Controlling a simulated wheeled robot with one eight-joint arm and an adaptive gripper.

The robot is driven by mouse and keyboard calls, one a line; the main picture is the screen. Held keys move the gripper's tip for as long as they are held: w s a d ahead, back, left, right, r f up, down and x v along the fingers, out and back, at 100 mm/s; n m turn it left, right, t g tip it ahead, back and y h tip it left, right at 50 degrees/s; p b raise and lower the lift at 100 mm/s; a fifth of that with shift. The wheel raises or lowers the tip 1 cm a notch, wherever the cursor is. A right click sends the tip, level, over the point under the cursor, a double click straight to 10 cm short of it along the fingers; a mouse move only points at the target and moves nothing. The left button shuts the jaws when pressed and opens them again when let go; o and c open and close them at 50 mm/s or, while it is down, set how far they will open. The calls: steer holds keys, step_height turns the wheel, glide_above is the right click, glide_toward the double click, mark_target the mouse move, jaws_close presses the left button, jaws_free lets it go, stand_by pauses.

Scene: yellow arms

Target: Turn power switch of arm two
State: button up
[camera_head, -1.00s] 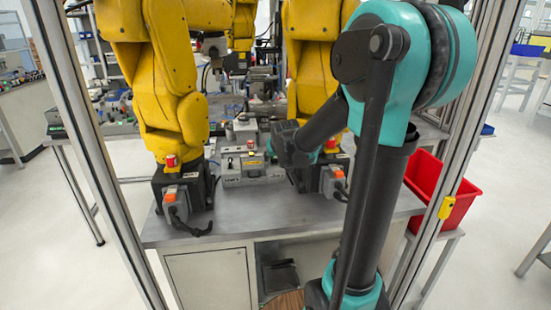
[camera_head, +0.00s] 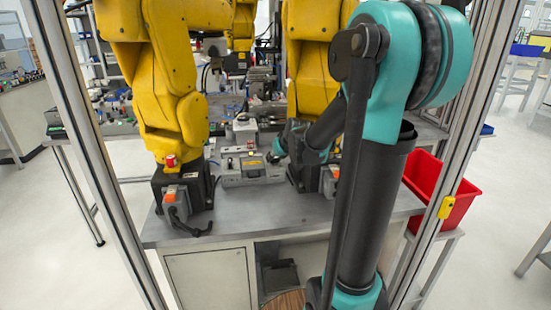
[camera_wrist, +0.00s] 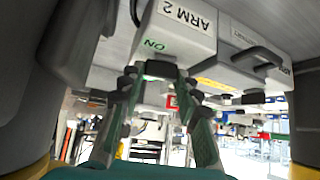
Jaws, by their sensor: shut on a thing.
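In the wrist view a pale grey box (camera_wrist: 177,27) carries the label ARM 2 and green letters reading ON. A small dark switch (camera_wrist: 160,69) sits at its edge below the letters. My gripper (camera_wrist: 158,80) has its two fingers on either side of this switch and is shut on it.
Yellow arms stand on the left (camera_head: 172,90) and on the right (camera_head: 312,65) of the grey bench (camera_head: 245,218). A grey control unit (camera_head: 250,176) lies between them. A red bin (camera_head: 445,195) stands at the right. Frame posts flank the bench.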

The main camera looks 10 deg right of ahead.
stand_by(0.4)
steer(key=o, duration=0.9)
steer(key=shift+c, duration=0.2)
steer(key=v, duration=1.2)
steer(key=shift+c, duration=0.6)
